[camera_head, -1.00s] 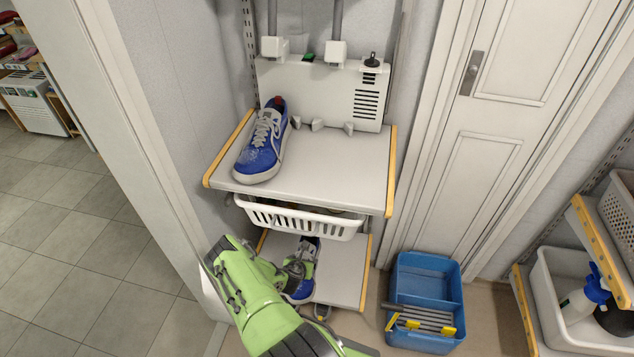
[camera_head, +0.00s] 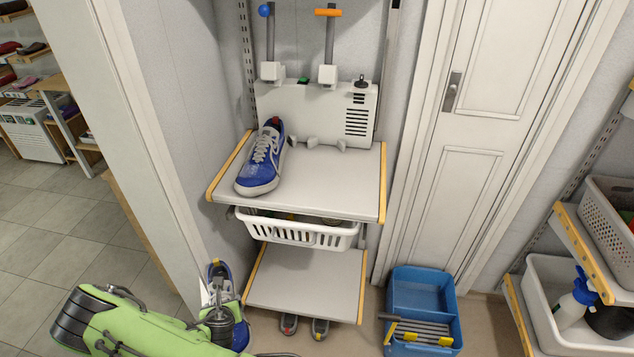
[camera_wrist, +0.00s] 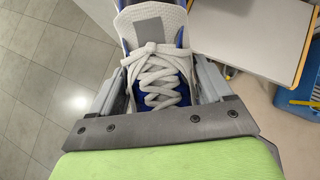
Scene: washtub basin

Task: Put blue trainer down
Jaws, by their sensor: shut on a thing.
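My gripper (camera_head: 219,318) is shut on a blue trainer (camera_head: 240,331) with white laces, low at the left of the shelf unit. The wrist view shows the jaws on both sides of the held trainer (camera_wrist: 160,75), around its laced upper. My green arm hides part of the trainer in the head view. A second blue trainer (camera_head: 261,160) with white laces and a pale sole stands on the upper shelf (camera_head: 330,185), at its left side.
The lower shelf (camera_head: 305,283) is bare on top, with dark-grey objects (camera_head: 304,326) beneath it. A white basket (camera_head: 298,232) hangs under the upper shelf. A blue crate (camera_head: 422,300) stands on the floor to the right. A door frame stands at left.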

